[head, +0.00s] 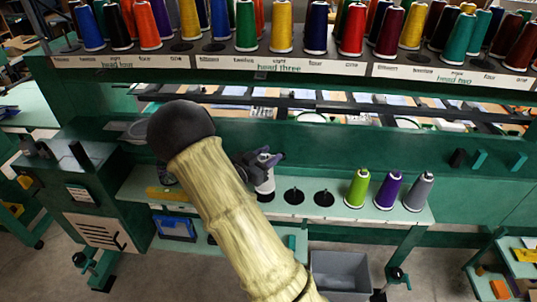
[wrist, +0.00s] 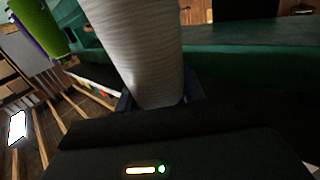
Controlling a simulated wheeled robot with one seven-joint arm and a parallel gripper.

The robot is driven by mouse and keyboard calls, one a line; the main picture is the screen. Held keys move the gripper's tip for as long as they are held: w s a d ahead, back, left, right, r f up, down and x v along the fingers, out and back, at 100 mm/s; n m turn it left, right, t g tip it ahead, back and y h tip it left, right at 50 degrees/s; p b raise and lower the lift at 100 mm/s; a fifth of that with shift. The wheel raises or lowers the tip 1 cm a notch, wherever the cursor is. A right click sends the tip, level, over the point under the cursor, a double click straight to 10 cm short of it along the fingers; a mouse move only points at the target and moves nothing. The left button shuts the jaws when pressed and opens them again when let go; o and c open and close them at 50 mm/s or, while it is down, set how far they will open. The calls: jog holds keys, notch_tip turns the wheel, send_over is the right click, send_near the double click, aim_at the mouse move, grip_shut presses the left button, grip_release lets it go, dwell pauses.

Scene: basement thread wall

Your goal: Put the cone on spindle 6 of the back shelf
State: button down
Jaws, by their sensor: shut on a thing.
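My gripper (head: 258,160) is shut on a white cone (head: 265,183), at the left of a row on a pale green shelf (head: 385,214). In the wrist view the white cone (wrist: 140,50) stands between the dark jaws. I cannot tell whether its base touches the shelf or sits on a spindle. To its right are two bare dark spindles, one (head: 294,196) nearer and one (head: 324,198) farther. Then come a lime cone (head: 357,189), a purple cone (head: 388,190) and a grey cone (head: 419,192). My arm hides the shelf's left part. No spindle numbers are readable on this shelf.
A long upper rack (head: 230,60) carries many coloured cones and head labels, with a few bare spots. A grey bin (head: 340,272) stands below the shelf. A blue tray (head: 174,228) is at lower left. A side table (head: 505,262) stands at lower right.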

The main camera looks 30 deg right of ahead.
jog(key=shift+f+b, duration=0.75)
jog(key=shift+f, duration=0.55)
jog(key=shift+w+f, duration=0.1)
jog(key=shift+w, duration=0.1)
jog(key=shift+s+d, duration=0.1)
jog(key=shift+s, duration=0.15)
jog(key=shift+w+a, duration=0.1)
jog(key=shift+a, duration=0.15)
jog(key=shift+a+f, duration=0.1)
jog(key=shift+f, duration=0.05)
jog(key=c, duration=0.8)
grip_release()
jog(key=shift+d, duration=0.2)
